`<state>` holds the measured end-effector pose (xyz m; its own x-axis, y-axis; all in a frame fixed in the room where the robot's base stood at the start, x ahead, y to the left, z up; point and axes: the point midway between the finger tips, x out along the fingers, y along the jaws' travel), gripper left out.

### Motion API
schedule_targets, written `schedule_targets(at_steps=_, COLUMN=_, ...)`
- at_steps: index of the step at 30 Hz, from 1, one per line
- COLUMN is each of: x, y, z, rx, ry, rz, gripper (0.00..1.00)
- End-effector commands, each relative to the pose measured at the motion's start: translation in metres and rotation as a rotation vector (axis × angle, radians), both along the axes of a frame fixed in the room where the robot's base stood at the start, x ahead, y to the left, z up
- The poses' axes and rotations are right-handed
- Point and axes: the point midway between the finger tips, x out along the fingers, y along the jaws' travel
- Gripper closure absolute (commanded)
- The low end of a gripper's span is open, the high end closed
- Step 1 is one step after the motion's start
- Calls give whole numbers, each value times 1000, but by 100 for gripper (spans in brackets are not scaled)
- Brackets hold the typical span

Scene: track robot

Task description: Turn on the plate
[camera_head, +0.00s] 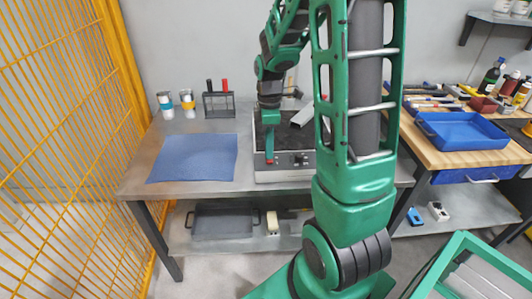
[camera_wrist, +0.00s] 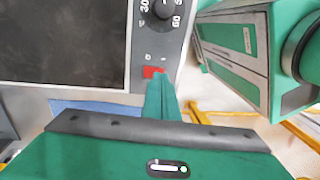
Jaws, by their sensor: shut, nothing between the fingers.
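The plate (camera_head: 285,175) is a grey box with a dark top on the left metal bench. Its front panel has a black dial and a red switch (camera_wrist: 151,72). In the wrist view the switch sits beside the marks "0" and "I", below the numbered dial (camera_wrist: 164,8). My gripper (camera_wrist: 162,80) is shut and empty, its green fingertips at the lower right edge of the switch. I cannot tell whether they touch it. In the head view my gripper (camera_head: 269,158) hangs in front of the plate's panel. The fingertips hide part of the switch.
A blue mat (camera_head: 195,158) lies left of the plate, with two cups (camera_head: 177,104) and a small rack (camera_head: 219,104) behind it. A blue tray (camera_head: 462,131) and tools lie on the wooden bench at right. A yellow mesh fence (camera_head: 70,130) stands at left.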

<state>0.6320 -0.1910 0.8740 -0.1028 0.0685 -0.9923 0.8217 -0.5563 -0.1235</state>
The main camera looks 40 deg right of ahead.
Motion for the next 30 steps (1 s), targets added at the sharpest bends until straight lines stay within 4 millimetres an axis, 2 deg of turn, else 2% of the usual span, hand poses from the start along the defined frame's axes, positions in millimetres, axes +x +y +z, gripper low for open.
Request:
schedule_targets(at_steps=5, x=-1, y=1, z=-11, rx=1, ry=1, rz=0, gripper=100)
schedule_targets(at_steps=16, x=-2, y=1, z=-13, rx=0, ry=0, rz=0, gripper=100)
schedule_targets(at_steps=23, x=-12, y=8, z=-27, rx=3, ry=5, rz=2, gripper=100)
schedule_targets(at_steps=30, x=-9, y=9, z=-31, rx=4, ry=16, rz=3, gripper=100)
